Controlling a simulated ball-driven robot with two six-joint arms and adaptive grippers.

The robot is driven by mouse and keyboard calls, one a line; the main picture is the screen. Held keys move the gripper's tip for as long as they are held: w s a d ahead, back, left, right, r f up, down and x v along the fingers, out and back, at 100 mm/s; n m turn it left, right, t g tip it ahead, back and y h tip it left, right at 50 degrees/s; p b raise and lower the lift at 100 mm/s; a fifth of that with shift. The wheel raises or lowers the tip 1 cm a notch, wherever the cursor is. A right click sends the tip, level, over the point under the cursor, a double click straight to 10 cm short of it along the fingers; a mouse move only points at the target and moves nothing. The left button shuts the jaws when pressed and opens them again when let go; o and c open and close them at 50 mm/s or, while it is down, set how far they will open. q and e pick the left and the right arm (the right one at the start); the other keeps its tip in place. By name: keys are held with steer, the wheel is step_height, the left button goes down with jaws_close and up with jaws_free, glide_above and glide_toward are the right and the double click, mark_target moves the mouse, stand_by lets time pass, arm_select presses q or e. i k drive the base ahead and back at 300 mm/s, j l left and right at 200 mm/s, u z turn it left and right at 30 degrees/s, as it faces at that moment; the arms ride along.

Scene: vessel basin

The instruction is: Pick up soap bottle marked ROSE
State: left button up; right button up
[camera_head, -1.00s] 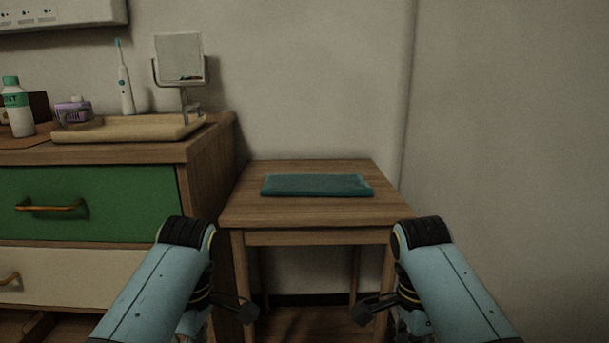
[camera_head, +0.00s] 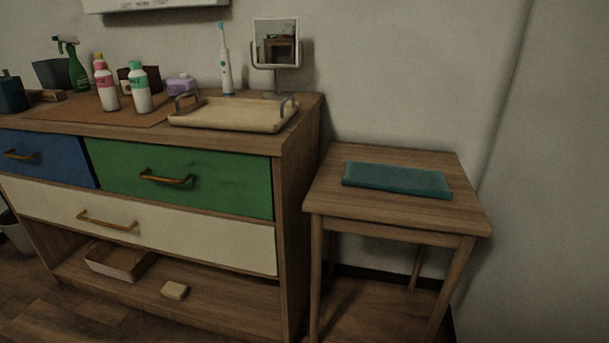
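Two white bottles stand upright on a brown mat on top of the dresser, at the left of the head view. The other has a green label and green cap (camera_head: 140,90), in front and to the right of the pink one. The lettering on both labels is too small to read now, so I cannot confirm which is marked ROSE. Neither of my grippers is in view.
The dresser (camera_head: 280,150) also carries a green spray bottle (camera_head: 74,68), a purple box (camera_head: 181,86), a toothbrush (camera_head: 226,65), a mirror (camera_head: 276,42) and a wooden tray (camera_head: 232,114). A side table (camera_head: 325,190) with a teal folded cloth (camera_head: 397,179) stands right.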

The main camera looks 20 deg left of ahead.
mark_target(104, 79)
steer(key=u, duration=1.5)
steer(key=i+j, duration=0.15)
